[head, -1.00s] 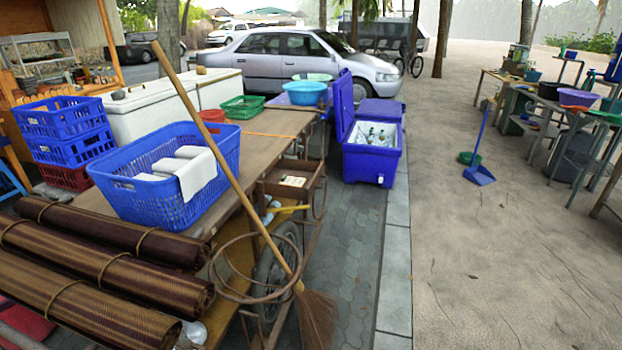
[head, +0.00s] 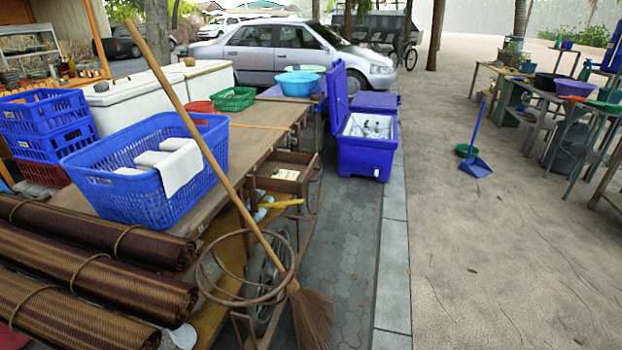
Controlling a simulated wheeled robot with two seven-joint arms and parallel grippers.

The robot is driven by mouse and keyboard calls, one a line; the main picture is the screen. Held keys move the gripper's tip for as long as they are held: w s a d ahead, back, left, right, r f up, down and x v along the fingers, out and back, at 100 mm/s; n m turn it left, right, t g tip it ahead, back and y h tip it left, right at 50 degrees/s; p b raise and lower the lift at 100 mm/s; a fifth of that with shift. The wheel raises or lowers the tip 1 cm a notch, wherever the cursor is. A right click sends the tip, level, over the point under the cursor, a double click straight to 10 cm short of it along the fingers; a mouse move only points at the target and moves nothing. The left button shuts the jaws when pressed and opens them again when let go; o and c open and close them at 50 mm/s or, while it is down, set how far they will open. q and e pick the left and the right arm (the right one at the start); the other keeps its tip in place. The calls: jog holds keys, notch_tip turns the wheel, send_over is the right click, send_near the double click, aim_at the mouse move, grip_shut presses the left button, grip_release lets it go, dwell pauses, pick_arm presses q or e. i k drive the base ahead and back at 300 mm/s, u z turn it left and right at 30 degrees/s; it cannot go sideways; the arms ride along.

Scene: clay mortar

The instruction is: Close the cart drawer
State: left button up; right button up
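The wooden cart (head: 262,138) stands left of the middle, with a long brown top and a spoked wheel under its side. Its small wooden drawer (head: 272,184) sticks out from the right side, just under the top. The drawer is open, and a small pale item (head: 284,173) lies inside it. A long-handled broom (head: 220,171) leans diagonally in front of the cart, with its bristles low beside the wheel. Neither of my grippers is in view.
A blue basket (head: 150,190) with white cloths sits on the cart top, near rolled brown mats (head: 90,275). A rusty metal ring (head: 235,302) juts out below the drawer. An open blue cooler (head: 365,155) stands beyond. The paving right of the cart is clear.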

aim_at(306, 165)
jog(key=k, duration=0.65)
jog(key=z, duration=0.55)
jog(key=i, duration=1.75)
jog(key=u, duration=0.25)
